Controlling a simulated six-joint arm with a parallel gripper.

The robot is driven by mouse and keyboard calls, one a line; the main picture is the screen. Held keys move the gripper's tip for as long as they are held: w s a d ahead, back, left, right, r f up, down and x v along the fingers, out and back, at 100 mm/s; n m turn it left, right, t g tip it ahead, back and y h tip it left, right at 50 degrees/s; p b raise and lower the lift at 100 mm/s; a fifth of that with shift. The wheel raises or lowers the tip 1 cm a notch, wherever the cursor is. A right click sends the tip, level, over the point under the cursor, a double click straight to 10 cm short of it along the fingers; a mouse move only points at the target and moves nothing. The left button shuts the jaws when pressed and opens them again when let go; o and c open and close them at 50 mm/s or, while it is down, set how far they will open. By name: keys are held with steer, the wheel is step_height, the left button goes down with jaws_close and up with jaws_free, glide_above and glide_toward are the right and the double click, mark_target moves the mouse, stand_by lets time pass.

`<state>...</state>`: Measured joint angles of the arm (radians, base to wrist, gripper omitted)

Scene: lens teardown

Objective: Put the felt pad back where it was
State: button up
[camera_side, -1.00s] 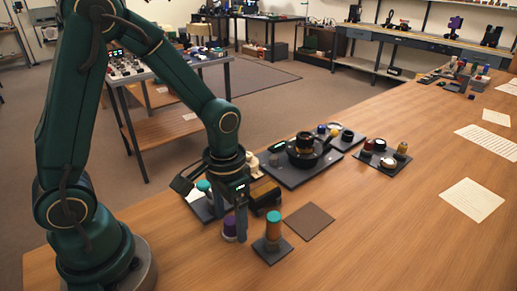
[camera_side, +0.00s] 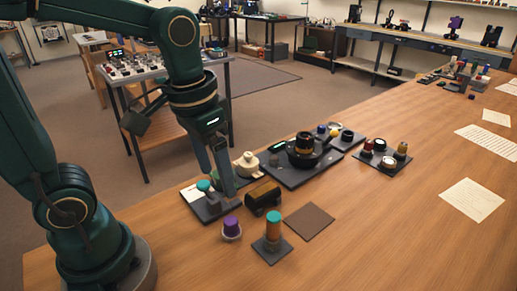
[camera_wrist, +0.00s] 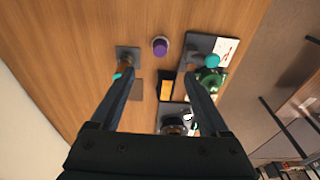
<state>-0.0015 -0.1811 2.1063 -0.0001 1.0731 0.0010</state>
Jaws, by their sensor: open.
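A flat brown square (camera_side: 309,222), which looks like the felt pad, lies on the wooden table right of an orange post with a teal top (camera_side: 273,229). It also shows between my fingers, well beyond them, in the wrist view (camera_wrist: 137,91). A purple-topped piece with a pale base (camera_side: 231,229) stands upright on the table. My gripper (camera_side: 221,186) is open and empty, raised above the table near the dark tray with a teal-topped knob (camera_side: 205,186). The wrist view shows the fingers (camera_wrist: 156,73) spread wide, with nothing between the tips.
A dark block with a brown top (camera_side: 263,196) sits between the knob tray and the orange post. Behind are a cream round part (camera_side: 246,165) and a black plate with a lens assembly (camera_side: 305,150). A small tray of jars (camera_side: 384,157) stands right. The front right table is clear.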

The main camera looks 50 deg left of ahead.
steer(key=shift+s+r+t, duration=0.2)
steer(key=shift+s+t, duration=0.45)
steer(key=shift+s, duration=0.1)
steer(key=shift+s+r+t, duration=0.2)
steer(key=shift+s+t, duration=0.5)
steer(key=shift+s+r+t, duration=0.2)
steer(key=shift+s+t, duration=0.45)
steer(key=shift+s, duration=0.1)
